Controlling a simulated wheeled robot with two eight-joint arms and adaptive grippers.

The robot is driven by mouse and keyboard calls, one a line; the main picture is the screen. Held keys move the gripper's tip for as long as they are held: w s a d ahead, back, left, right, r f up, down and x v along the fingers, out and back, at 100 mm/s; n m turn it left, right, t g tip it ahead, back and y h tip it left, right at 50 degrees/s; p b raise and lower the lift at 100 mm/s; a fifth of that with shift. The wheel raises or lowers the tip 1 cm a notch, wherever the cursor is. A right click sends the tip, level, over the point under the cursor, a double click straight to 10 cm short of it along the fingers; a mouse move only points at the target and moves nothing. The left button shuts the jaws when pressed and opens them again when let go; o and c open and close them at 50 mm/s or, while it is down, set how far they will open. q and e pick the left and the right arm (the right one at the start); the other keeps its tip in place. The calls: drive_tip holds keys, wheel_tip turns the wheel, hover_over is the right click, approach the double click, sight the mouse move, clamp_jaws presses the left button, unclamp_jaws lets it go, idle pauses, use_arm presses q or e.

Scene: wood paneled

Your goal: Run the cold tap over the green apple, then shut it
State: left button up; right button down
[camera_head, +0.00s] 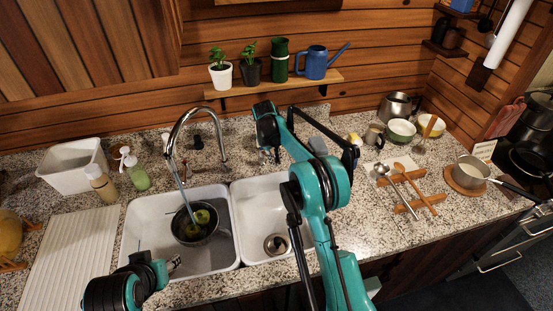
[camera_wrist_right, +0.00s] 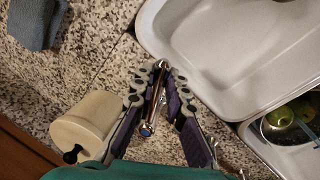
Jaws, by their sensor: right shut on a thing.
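The green apple (camera_head: 202,216) sits in a dark metal pot (camera_head: 196,238) in the left basin of the white sink (camera_head: 140,215); it also shows in the wrist view (camera_wrist_right: 281,116). A bluish stream of water (camera_head: 181,190) runs from the arched chrome spout (camera_head: 182,122) into the pot. My right gripper (camera_head: 268,156) is behind the right basin. In the wrist view, my right gripper (camera_wrist_right: 159,75) is shut on the slim metal tap lever with a blue dot (camera_wrist_right: 147,129). My left gripper (camera_head: 172,265) is at the front edge of the left basin; its jaw opening is unclear.
The right basin (camera_head: 257,200) is empty. Soap bottles (camera_head: 134,169) and a white tub (camera_head: 72,165) stand left. Spoons on wooden rests (camera_head: 408,190), bowls (camera_head: 401,130) and a saucepan (camera_head: 470,171) stand right. A shelf (camera_head: 240,88) with plants and a blue watering can is behind.

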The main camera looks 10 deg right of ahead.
drive_tip(key=shift+s+a+m+g, duration=0.15)
drive_tip(key=shift+a+m, duration=0.6)
drive_tip(key=shift+m, duration=0.15)
drive_tip(key=shift+s+a+m+g, duration=0.15)
drive_tip(key=shift+a+m+g, duration=0.05)
drive_tip(key=shift+a+m, duration=0.65)
drive_tip(key=shift+s+a+m+g, duration=0.15)
drive_tip(key=shift+a+m, duration=0.5)
drive_tip(key=shift+m, duration=0.3)
drive_tip(key=c, duration=1.5)
unclamp_jaws()
drive_tip(key=shift+c, duration=0.2)
drive_tip(key=shift+r, duration=0.1)
wheel_tip(320, 180, up, 12)
drive_tip(key=a, duration=0.2)
drive_tip(key=shift+a+f, duration=0.2)
drive_tip(key=shift+a, duration=0.05)
